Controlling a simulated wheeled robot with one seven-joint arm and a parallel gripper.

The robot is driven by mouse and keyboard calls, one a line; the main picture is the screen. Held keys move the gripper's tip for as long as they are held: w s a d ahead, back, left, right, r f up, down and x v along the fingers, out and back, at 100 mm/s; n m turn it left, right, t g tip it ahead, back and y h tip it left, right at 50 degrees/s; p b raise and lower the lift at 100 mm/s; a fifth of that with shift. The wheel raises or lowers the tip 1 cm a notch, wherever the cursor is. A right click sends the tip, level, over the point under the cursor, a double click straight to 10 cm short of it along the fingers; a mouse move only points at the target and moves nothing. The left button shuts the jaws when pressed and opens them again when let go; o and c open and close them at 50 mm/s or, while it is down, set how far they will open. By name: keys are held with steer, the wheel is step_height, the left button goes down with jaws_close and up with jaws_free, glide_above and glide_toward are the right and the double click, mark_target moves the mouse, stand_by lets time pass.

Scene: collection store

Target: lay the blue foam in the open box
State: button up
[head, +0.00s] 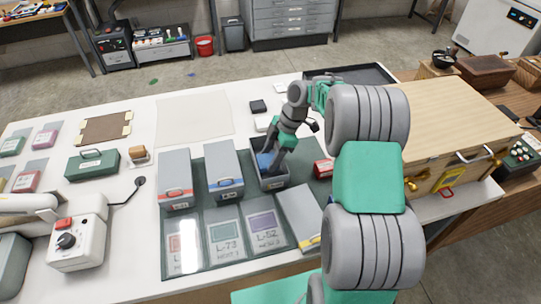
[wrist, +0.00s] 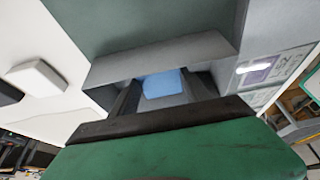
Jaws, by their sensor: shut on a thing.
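The open box (head: 270,184) is a grey, upright-walled box on the dark green mat, in the middle of the head view. The blue foam (head: 264,160) shows inside it, partly hidden by my gripper (head: 270,166). My gripper reaches down into the box from above. In the wrist view the blue foam (wrist: 165,86) lies between the two dark fingers, which are shut on it, and a grey box wall (wrist: 165,58) stands just beyond. I cannot tell whether the foam touches the box floor.
Two closed grey boxes (head: 175,178) (head: 224,168) stand left of the open box. A grey flat lid (head: 299,214) lies to its right, near a red item (head: 323,168). Labelled cards (head: 225,243) lie in front. A large wooden chest (head: 450,125) stands at right.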

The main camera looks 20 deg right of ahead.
steer(key=shift+f+b, duration=0.55)
steer(key=shift+f, duration=0.05)
steer(key=o, duration=1.5)
steer(key=v, duration=0.8)
